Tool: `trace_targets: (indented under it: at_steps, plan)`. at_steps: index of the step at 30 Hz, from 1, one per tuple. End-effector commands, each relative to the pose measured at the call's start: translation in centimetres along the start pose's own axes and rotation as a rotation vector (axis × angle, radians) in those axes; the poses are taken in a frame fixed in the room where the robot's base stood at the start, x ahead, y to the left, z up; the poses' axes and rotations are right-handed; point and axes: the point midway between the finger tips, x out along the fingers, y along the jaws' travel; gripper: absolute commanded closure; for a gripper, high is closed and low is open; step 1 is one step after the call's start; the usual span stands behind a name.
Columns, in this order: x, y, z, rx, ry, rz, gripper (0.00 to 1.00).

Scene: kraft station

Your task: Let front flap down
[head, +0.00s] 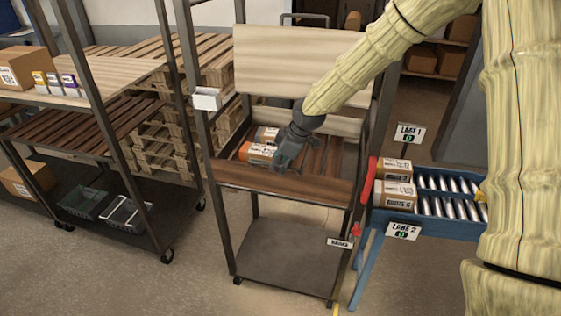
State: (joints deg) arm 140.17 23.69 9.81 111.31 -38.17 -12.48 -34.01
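A dark-framed wheeled cart stands in the middle of the head view. A brown wooden board (275,188) runs along the front edge of its slatted middle deck; I cannot tell for sure whether this is the front flap or how it is hinged. A pale wooden panel (295,60) sits higher up on the cart. My gripper (283,163) is over the deck, just behind the front board, beside a small orange-and-brown box (257,153). Whether it touches the box or board is unclear. Its fingers are dark and small, so their opening does not show.
Another box (266,134) lies behind on the deck. The cart's lower shelf (290,255) is bare. A blue roller conveyor (450,205) with boxes and lane signs stands close on the right. A loaded shelf rack (85,85) stands on the left, with open floor between.

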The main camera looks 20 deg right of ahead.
Motion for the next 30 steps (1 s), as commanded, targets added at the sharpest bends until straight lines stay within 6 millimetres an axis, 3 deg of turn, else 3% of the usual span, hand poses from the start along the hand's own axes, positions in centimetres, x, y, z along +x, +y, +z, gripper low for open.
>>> trace_targets:
  at_steps: [2,6,8,20,30]
  plan:
    - [0.0,0.0,0.0,0.0,0.0,0.0,0.66]
    - [0.0,0.0,0.0,0.0,0.0,0.0,0.92]
    - [0.0,0.0,0.0,0.0,0.0,0.0,1.0]
    - [0.0,-0.4,0.0,-0.001,0.0,0.0,1.0]
    - [0.4,-3.8,0.1,-0.003,-0.002,-0.002,1.0]
